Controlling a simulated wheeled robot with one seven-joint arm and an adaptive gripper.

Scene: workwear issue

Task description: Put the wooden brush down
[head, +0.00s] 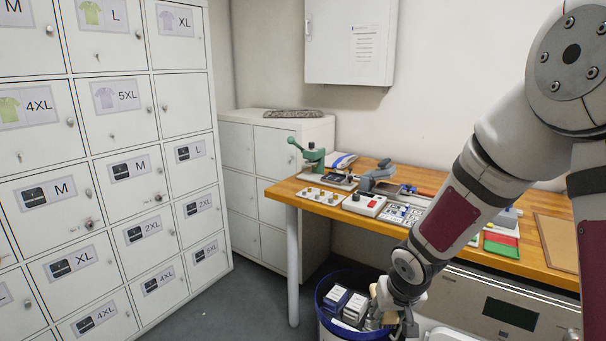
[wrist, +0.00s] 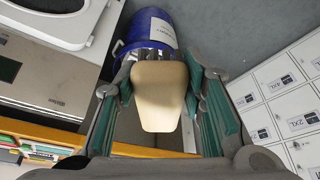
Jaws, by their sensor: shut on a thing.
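My gripper (wrist: 160,78) is shut on the wooden brush (wrist: 158,100), with one finger on each side of it. The brush is a pale tan wooden block with dark bristles at its far end in the wrist view. In the head view my gripper (head: 392,316) is low in front of the workbench, at the right side of a blue-rimmed bin. The brush is mostly hidden there by the gripper.
The round bin (head: 320,296) holds several small boxes (head: 345,304). The wooden workbench (head: 290,190) carries tools, trays and a green press (head: 313,155). White lockers (head: 115,205) stand at left. A grey appliance (head: 490,305) is under the bench. Floor shows between lockers and bin.

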